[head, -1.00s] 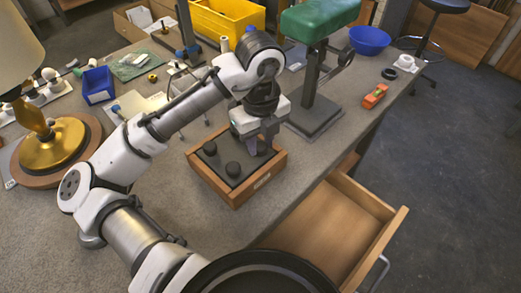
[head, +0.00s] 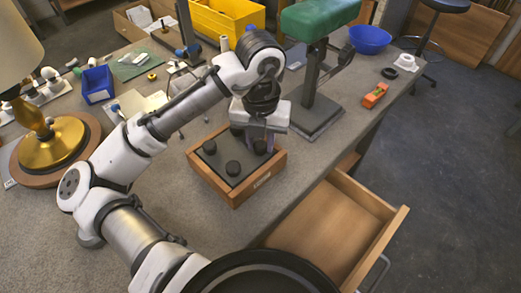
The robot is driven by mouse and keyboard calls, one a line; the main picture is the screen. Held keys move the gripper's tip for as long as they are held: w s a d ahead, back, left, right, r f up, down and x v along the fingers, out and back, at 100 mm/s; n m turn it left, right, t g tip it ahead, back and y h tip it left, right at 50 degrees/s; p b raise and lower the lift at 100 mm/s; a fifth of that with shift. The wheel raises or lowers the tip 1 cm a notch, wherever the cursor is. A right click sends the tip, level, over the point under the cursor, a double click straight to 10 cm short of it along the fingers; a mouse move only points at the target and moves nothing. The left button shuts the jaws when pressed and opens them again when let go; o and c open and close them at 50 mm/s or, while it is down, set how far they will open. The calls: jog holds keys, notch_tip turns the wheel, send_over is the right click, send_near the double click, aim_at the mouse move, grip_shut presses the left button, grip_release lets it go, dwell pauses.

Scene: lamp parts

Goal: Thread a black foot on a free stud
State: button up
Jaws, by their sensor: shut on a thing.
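Black round feet show on the top: a left foot (head: 210,147), a front foot (head: 233,168) and a back foot (head: 236,130) partly behind my wrist. My gripper (head: 263,142) points down over the right corner, shut on a black foot (head: 260,147). That foot is at or just above the top; I cannot tell whether it touches. Any stud beneath it is hidden.
An open wooden drawer (head: 325,232) juts out below the bench edge at right. A green-topped stand (head: 316,118) rises close behind the base. A brass lamp (head: 50,145) stands at left. An orange level (head: 375,96) lies at right. Bare bench lies left of the base.

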aim_at(260, 144)
jog(key=shift+s+f+m, duration=0.1)
jog(key=shift+f+m, duration=0.1)
jog(key=shift+m, duration=1.2)
jog(key=shift+m, duration=0.5)
jog(key=o, duration=1.1)
jog(key=shift+o, duration=0.2)
jog(key=shift+r, duration=0.1)
notch_tip(260, 144, up, 14)
